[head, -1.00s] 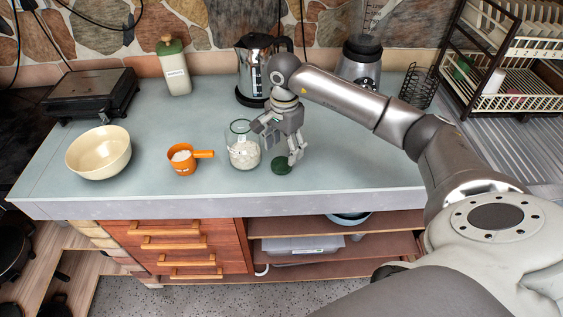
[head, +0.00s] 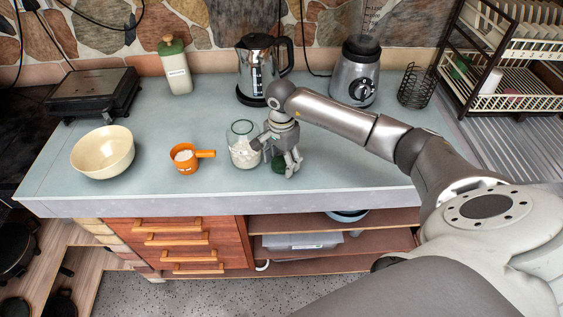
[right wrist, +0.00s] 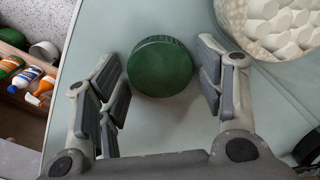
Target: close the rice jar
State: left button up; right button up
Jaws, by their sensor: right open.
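The rice jar (head: 243,157) is an open clear glass jar with white contents, standing near the front middle of the counter. Its mouth also shows at the upper right of the right wrist view (right wrist: 284,24). A round dark green lid (right wrist: 160,66) lies on the counter just right of the jar; in the head view it is partly hidden (head: 277,166). My right gripper (head: 278,161) is low over the lid, pointing down. It is open, with a finger on either side of the lid (right wrist: 162,72) and gaps left between. My left gripper is not in view.
An orange measuring cup (head: 184,157) and a cream bowl (head: 103,153) stand left of the jar. A green-lidded canister (head: 175,68), a kettle (head: 257,70) and a blender (head: 356,75) stand at the back. The counter's front edge is close to the lid.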

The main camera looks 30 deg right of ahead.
jog(key=c, duration=0.5)
jog(key=shift+r, duration=0.1)
jog(key=shift+r, duration=0.5)
jog(key=shift+s+a+r+b, duration=0.1)
jog(key=shift+s+r+b, duration=0.95)
jog(key=shift+s+r, duration=1.15)
jog(key=shift+s+a+r+b, duration=0.1)
jog(key=shift+s+r+b, duration=0.9)
jog(key=shift+s+r, duration=1.1)
jog(key=shift+s+r+b, duration=1.05)
jog(key=shift+s+r, duration=0.6)
jog(key=shift+s, duration=1.05)
